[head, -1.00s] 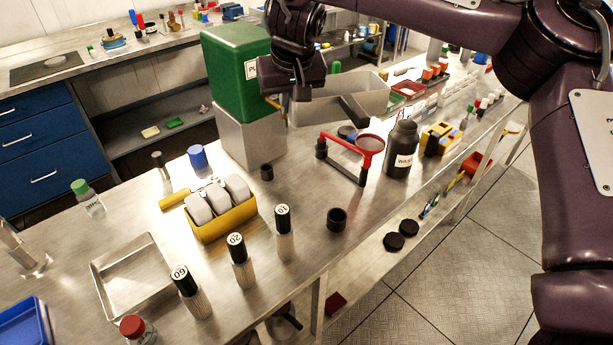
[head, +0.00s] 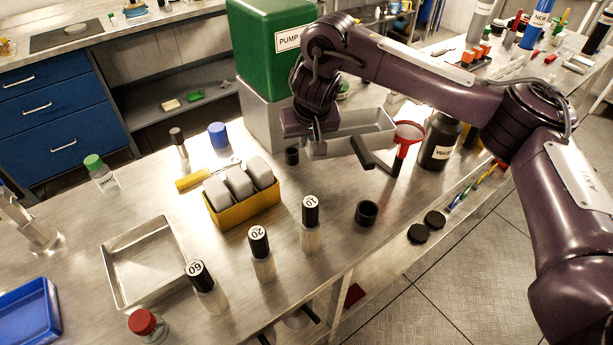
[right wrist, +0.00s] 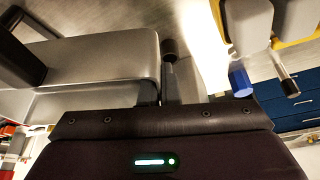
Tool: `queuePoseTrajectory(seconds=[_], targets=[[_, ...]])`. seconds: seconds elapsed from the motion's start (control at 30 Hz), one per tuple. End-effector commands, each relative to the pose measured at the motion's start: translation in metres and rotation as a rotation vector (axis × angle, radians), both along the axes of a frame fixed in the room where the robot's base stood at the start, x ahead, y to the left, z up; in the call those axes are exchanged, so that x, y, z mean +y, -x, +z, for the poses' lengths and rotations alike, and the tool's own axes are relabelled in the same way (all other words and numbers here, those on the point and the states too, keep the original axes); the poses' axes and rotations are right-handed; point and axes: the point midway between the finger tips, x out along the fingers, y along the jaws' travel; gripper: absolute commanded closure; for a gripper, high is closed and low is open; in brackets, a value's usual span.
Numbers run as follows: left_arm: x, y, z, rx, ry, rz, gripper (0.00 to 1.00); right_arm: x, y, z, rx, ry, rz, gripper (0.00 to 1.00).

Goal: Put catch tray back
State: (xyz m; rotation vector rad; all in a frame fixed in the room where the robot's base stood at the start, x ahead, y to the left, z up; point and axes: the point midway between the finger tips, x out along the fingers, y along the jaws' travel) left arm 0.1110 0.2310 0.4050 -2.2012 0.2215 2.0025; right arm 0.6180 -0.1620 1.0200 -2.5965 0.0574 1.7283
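A grey metal tray (head: 345,137), which looks like the catch tray, is in front of the grey base of the green pump box (head: 275,45). A dark bracket (head: 362,152) sticks out from its front. My right gripper (head: 312,135) is at the tray's left end and appears shut on its edge; the fingers are mostly hidden in the head view. In the right wrist view the tray (right wrist: 100,58) fills the left side, against narrow dark fingers (right wrist: 160,90). Whether the tray touches the bench is unclear. My left gripper is not in view.
A shallow steel tray (head: 118,290) lies at left. The bench between holds several black-capped vials.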

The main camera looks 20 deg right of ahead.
Motion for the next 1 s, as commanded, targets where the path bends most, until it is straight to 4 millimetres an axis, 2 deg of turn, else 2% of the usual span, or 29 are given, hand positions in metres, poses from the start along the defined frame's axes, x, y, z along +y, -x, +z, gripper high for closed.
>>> queuePoseTrajectory(seconds=[0.03,0.1,0.27,0.47,0.73,1.0], targets=[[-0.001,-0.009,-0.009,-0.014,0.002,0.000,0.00,0.000,0.001,-0.021,0.005,-0.003,-0.001,1.00],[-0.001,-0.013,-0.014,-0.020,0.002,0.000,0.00,0.000,0.001,-0.037,0.004,-0.003,-0.002,1.00],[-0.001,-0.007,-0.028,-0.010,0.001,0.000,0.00,0.000,0.000,-0.065,0.001,-0.001,-0.001,1.00],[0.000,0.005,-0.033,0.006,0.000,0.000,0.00,0.000,-0.001,-0.075,-0.003,0.000,0.000,1.00],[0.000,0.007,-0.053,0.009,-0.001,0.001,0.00,0.000,0.000,-0.110,0.000,-0.001,-0.001,1.00],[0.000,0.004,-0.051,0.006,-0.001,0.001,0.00,0.000,-0.001,-0.109,-0.002,0.000,0.000,1.00]])
